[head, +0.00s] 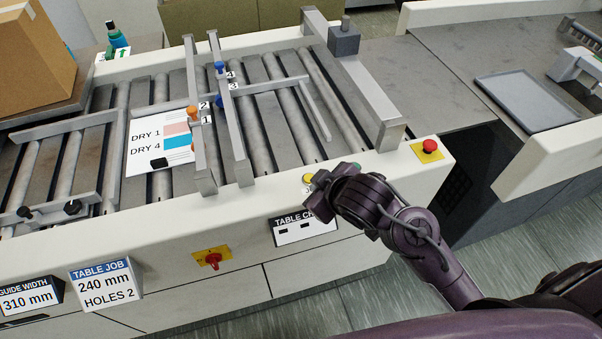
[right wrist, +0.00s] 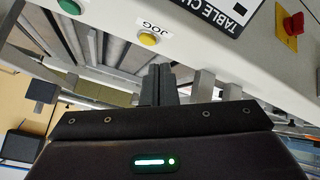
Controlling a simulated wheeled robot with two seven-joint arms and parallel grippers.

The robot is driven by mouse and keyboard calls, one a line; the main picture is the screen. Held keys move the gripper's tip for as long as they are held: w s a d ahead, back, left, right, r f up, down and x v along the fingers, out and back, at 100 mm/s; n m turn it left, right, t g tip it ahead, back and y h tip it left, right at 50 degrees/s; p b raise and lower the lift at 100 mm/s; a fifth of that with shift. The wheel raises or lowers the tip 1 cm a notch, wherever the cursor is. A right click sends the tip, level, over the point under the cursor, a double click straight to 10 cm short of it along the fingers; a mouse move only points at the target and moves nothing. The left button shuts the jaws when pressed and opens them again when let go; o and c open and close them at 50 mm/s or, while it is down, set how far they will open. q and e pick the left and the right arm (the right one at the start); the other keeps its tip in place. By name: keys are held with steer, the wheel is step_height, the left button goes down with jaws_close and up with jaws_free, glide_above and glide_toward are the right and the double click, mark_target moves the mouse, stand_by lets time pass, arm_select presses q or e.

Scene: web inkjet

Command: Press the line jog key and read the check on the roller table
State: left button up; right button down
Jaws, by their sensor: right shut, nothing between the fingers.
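The yellow jog key (head: 308,178) is on the front rail of the roller table (head: 430,178). In the right wrist view the key (right wrist: 148,38) sits beside the label JOG. My right gripper (head: 319,192) is shut and empty close to the key; its dark fingers (right wrist: 159,72) appear just below the key in the wrist view, with a small gap in the picture. I cannot tell contact. My left gripper is not in view.
A red knob on yellow (head: 429,147) and a green button (right wrist: 69,6) are on the same rail. A red switch (head: 213,259) is on the front panel. A printed sheet (head: 143,160) lies on the rollers under metal bars. A TABLE JOB sign (head: 106,284) reads 240 mm, HOLES 2.

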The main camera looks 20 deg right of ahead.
steer(key=w+a+r+n+t+y, duration=0.1)
steer(key=w+a+r+n+y, duration=0.3)
steer(key=w+n, duration=0.3)
steer(key=r+n+g, duration=0.1)
steer(key=n+g, duration=0.2)
steer(key=n, duration=0.1)
glide_above(309, 178)
steer(key=d, duration=0.1)
steer(key=shift+s+y, duration=0.3)
steer(key=shift+y, duration=0.1)
step_height(309, 178, down, 8)
steer(key=b, duration=0.8)
steer(key=shift+f, duration=0.4)
stand_by(0.7)
steer(key=shift+f+b, duration=0.35)
steer(key=shift+f, duration=0.05)
